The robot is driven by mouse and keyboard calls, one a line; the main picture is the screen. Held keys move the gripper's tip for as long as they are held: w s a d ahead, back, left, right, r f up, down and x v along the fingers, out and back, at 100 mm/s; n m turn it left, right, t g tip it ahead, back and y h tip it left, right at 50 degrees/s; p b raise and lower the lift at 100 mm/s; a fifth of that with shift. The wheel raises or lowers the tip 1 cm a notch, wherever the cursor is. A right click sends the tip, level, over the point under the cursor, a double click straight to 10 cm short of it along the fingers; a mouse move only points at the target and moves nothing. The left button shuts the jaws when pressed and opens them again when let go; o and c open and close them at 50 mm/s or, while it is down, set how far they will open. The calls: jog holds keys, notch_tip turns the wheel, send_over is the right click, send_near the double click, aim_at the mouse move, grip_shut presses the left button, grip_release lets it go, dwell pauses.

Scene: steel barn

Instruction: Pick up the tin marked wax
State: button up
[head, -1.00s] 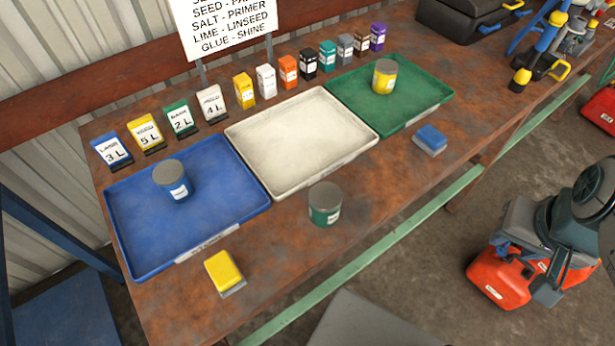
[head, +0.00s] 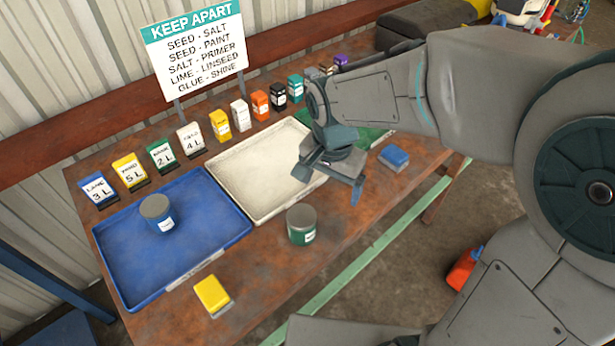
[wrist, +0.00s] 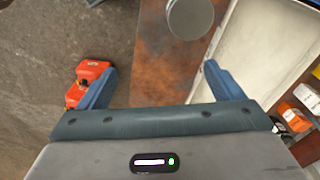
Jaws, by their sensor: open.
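Three tins are in play, and none of their labels is legible to me, so I cannot tell which is marked wax. A dark green tin (head: 301,226) with a grey lid stands on the bench in front of the cream tray (head: 228,161). A blue tin (head: 158,215) with a grey lid stands in the blue tray (head: 127,270). The yellow tin in the green tray (head: 372,140) is hidden behind my arm. My gripper (head: 328,186) is open and empty above the bench, right of the green tin. The wrist view shows a grey tin lid (wrist: 190,18) beyond the fingers.
A yellow block (head: 211,294) lies at the front of the bench, and a blue block (head: 394,157) lies at the right. Small boxes and volume cards line the back below a "keep apart" sign (head: 196,50). Bare bench surrounds the green tin.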

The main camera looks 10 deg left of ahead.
jog(key=m, duration=0.1)
send_near(302, 216)
jog(key=w, duration=0.1)
jog(key=shift+w+d+f+g+p, duration=0.1)
jog(key=shift+w+f+g+p, duration=0.1)
jog(key=shift+g+p, duration=0.15)
notch_tip(302, 216, down, 8)
jog(key=shift+r, duration=0.15)
jog(key=f, duration=0.2)
jog(key=f+p, duration=0.1)
jog(key=f, duration=0.1)
jog(key=shift+s, duration=0.4)
jog(key=shift+f, duration=0.7)
jog(key=c, duration=1.2)
